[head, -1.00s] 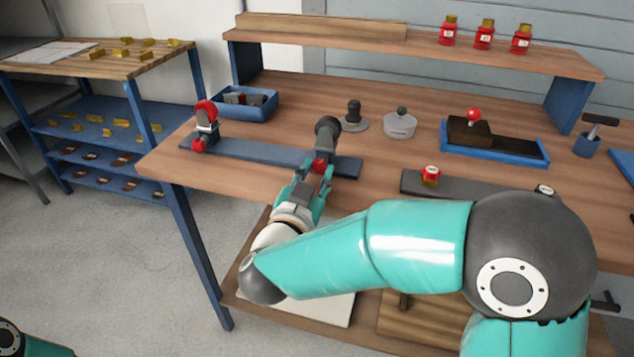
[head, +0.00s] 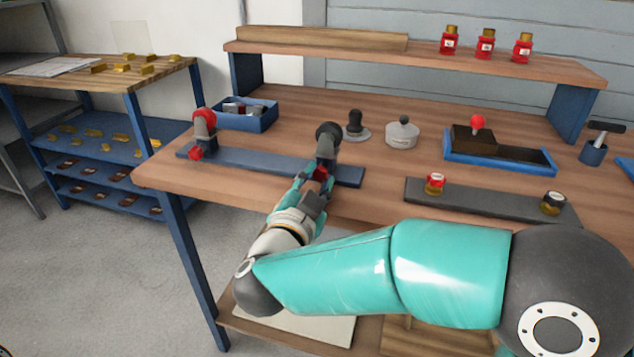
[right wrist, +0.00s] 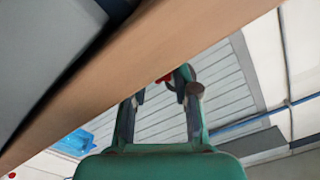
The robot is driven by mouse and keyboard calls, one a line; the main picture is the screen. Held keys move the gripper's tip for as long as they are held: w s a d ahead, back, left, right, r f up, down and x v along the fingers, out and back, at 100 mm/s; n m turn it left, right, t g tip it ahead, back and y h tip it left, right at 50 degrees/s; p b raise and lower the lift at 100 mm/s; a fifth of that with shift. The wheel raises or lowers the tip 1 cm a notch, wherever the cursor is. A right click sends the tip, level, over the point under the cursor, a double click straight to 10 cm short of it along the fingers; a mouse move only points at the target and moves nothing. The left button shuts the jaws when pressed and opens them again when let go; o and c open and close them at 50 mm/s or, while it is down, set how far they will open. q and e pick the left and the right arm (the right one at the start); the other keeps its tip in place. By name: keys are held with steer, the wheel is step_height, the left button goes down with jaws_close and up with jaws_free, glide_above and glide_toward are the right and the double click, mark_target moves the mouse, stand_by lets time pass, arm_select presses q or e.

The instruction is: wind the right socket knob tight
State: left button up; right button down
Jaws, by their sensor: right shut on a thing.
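The right socket (head: 327,145) is a dark grey, tilted holder with a black round end, standing near the right end of the blue base bar (head: 255,161). Its red knob (head: 320,173) sits low on the near side, partly hidden by my fingers. My right gripper (head: 314,182) is shut on this knob, reaching in from the front edge of the bench. In the right wrist view, a bit of red (right wrist: 163,79) shows between the fingers of my right gripper (right wrist: 163,88). The left socket (head: 204,128) has a red end and its own red knob (head: 196,153). My left gripper is out of view.
A blue bin (head: 243,117) stands behind the bar. A black-handled piece (head: 354,125) and a pale lidded pot (head: 403,135) stand behind to the right. A dark grey bar (head: 487,198) with two capped fittings lies to the right. The bench edge is close below my gripper.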

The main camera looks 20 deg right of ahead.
steer(key=c, duration=0.9)
jaws_free()
steer(key=shift+o, duration=0.2)
